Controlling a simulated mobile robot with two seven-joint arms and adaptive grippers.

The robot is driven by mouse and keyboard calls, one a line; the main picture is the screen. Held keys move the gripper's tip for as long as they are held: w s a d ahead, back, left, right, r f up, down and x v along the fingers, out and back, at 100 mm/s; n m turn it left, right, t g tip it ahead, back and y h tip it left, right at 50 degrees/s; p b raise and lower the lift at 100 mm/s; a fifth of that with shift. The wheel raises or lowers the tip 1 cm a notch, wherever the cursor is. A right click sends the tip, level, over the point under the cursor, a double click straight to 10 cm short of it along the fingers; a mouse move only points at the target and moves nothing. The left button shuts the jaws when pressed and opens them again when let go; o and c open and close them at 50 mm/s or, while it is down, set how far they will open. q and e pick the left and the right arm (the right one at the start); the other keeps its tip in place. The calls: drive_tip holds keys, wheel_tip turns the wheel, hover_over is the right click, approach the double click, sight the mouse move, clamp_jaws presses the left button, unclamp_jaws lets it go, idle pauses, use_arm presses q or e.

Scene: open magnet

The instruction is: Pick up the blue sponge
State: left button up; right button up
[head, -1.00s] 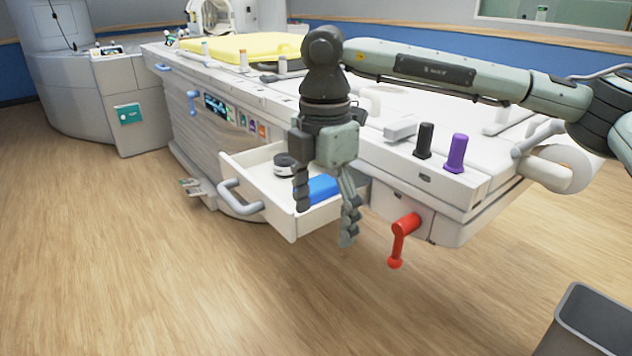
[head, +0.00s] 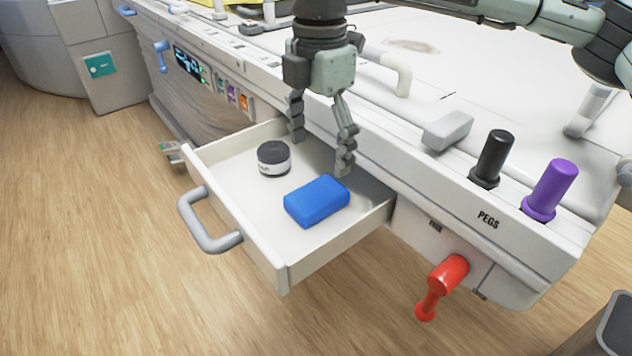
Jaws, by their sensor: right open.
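The blue sponge (head: 317,201) lies flat in the open white drawer (head: 222,199), toward the drawer's right side. My right gripper (head: 322,158) points down over the back part of the drawer, with its fingers spread and nothing between them. In the picture its fingertips are just above and behind the sponge; the exact height gap is hard to tell. The sponge is fully in view. My left gripper is not in view.
A small black-and-white round container (head: 274,158) stands in the drawer left of the sponge. The drawer handle (head: 208,222) juts out in front. A red crank (head: 441,286), a black peg (head: 492,158) and a purple peg (head: 550,190) are to the right.

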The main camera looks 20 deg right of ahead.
sight(317, 192)
drive_tip(key=f, duration=0.6)
drive_tip(key=shift+s+a+f, duration=0.25)
drive_tip(key=shift+s+a, duration=0.05)
drive_tip(key=shift+s, duration=0.1)
drive_tip(key=shift+f, duration=0.4)
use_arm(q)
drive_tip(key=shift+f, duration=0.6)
use_arm(e)
drive_tip(key=c, duration=1)
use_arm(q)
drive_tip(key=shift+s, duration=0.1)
use_arm(e)
drive_tip(key=shift+c, duration=0.2)
